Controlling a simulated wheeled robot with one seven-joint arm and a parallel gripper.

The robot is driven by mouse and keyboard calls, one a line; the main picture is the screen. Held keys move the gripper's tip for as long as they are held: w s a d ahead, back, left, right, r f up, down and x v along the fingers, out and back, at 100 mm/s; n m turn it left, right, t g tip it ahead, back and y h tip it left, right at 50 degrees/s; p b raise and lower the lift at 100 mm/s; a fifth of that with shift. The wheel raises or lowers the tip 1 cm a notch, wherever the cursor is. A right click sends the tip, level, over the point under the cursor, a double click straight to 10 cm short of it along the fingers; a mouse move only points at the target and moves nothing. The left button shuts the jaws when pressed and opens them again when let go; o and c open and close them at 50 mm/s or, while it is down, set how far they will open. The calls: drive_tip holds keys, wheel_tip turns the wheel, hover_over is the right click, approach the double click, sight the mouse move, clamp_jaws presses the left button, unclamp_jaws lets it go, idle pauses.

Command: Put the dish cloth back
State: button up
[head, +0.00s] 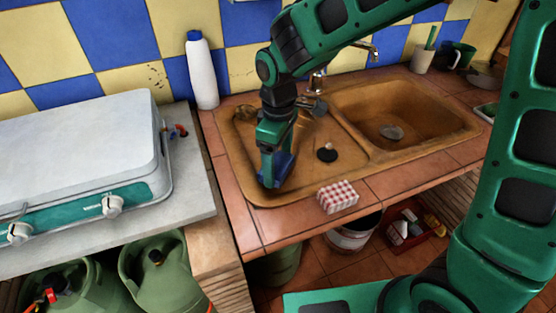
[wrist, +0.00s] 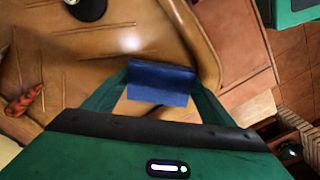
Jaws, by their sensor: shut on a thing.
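My gripper (head: 274,178) is over the left part of the brown sink, near its front-left edge, pointing down. It is shut on a blue, flat, folded thing (head: 284,166), which looks like the dish cloth. In the wrist view the blue cloth (wrist: 160,84) sits between the two fingertips (wrist: 160,70), with the sink surface (wrist: 110,30) beneath it. I cannot tell whether the cloth touches the sink. A small red-and-white checked block (head: 338,196), perhaps another folded cloth, lies on the tiled counter in front of the sink.
The sink basin (head: 425,118) is at the right, with a tap (head: 318,82) behind. A white bottle (head: 202,72) stands back left of the sink. A white stove (head: 80,140) is at the left. A cup (head: 423,60) stands at the back right. The front counter tiles (head: 290,222) have free room.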

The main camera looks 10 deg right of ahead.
sight(278, 164)
drive_tip(key=shift+f, duration=0.15)
drive_tip(key=o, duration=1.1)
wheel_tip(278, 164, up, 12)
drive_tip(key=shift+r, duration=0.2)
